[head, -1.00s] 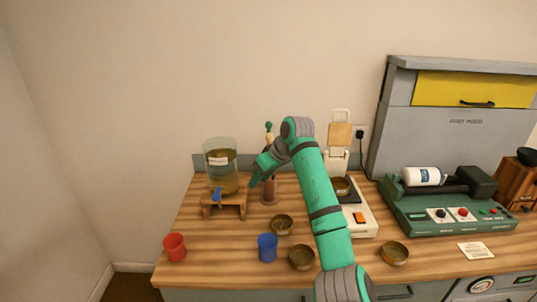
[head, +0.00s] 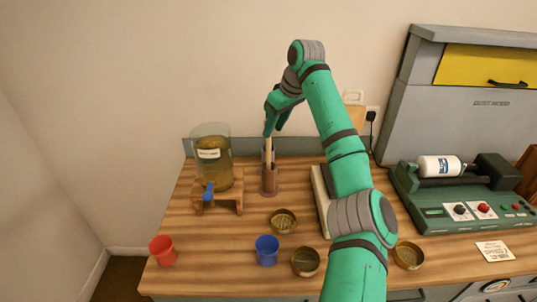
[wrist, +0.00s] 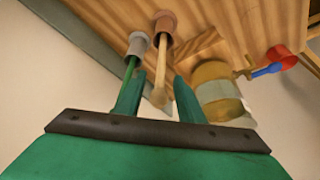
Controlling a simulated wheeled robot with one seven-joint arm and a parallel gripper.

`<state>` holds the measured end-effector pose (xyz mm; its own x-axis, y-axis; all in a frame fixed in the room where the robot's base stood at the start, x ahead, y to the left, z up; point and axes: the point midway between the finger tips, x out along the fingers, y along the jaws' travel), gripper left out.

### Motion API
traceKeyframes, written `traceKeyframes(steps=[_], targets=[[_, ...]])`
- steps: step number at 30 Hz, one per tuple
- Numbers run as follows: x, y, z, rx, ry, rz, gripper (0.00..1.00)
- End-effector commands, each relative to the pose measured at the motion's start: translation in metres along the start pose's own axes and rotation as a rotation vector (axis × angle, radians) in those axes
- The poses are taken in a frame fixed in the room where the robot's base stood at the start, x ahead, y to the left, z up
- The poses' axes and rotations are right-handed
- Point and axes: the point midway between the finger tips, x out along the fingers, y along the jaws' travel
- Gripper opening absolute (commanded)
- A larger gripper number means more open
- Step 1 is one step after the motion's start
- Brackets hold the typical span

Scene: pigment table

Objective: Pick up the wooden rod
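The wooden rod (head: 268,152) stands nearly upright in a brown cup (head: 269,181) at the back of the table. In the wrist view the pale rod (wrist: 161,68) rises from the reddish-brown cup (wrist: 165,24), with its free end between my fingers. My gripper (head: 274,127) points down over the rod in the head view. Its two green fingers (wrist: 158,98) are apart in the wrist view, with gaps visible beside the rod. A thin green rod (wrist: 130,68) in a grey cup (wrist: 138,43) is close beside the left finger.
A glass jar (head: 212,163) on a wooden stand (head: 218,204) is left of the rod. Brass bowls (head: 284,221), a blue cup (head: 267,250) and a red cup (head: 162,251) stand in front. A green machine (head: 460,200) is at right.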

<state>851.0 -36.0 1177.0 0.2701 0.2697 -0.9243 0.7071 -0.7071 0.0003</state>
Motion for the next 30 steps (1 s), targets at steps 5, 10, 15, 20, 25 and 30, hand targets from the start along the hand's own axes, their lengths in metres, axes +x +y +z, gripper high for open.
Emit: traceKeyframes(steps=[5,10,15,20,25,30], targets=[[0.016,0.0,0.0,0.0,0.0,-0.001,0.35],[0.038,-0.001,-0.001,0.001,-0.001,0.0,0.35],[0.058,-0.001,-0.001,0.0,0.0,-0.001,0.35],[0.065,-0.001,-0.002,0.0,0.001,0.0,0.35],[0.064,-0.001,-0.002,0.0,0.001,0.0,0.35],[0.064,-0.001,-0.002,0.0,0.001,0.0,0.0]])
